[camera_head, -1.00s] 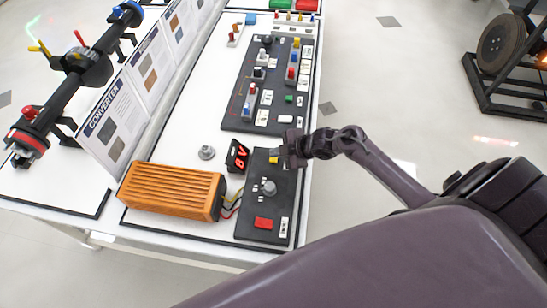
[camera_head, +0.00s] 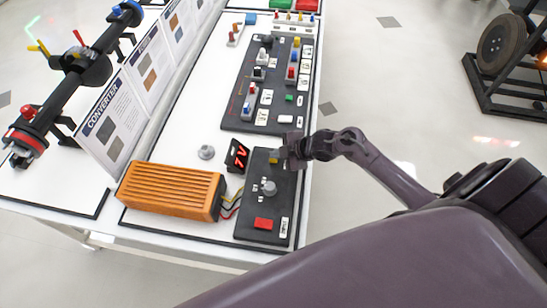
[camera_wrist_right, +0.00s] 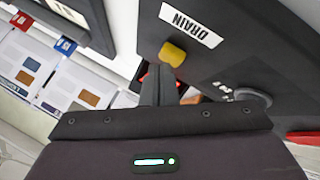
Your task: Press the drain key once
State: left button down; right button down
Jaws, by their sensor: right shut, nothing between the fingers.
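The drain key is a small yellow key (camera_wrist_right: 173,54) next to a white DRAIN label (camera_wrist_right: 191,25) on a black panel (camera_wrist_right: 235,55) in the right wrist view. It also shows as a small yellow patch (camera_head: 273,161) at the top of the near black panel in the head view. My right gripper (camera_wrist_right: 160,70) is shut and empty, with its fingertips right at the key's edge. My left gripper is not in view.
A red digital display (camera_head: 237,156) reads 7 V beside the panel. A grey knob (camera_head: 268,188) and a red key (camera_head: 264,224) sit lower on the panel. An orange ribbed box (camera_head: 171,190) stands left. A larger switch panel (camera_head: 236,118) lies beyond.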

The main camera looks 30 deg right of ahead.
jog(key=shift+f, duration=0.4)
jog(key=shift+r, duration=0.1)
dwell(0.4)
jog(key=shift+r+p, duration=0.65)
jog(key=shift+r, duration=0.15)
notch_tip(320, 180, up, 5)
jog(key=p, duration=0.4)
jog(key=shift+r+p, duration=0.1)
jog(key=shift+p, duration=0.3)
jog(key=shift+s, duration=0.1)
dwell(0.3)
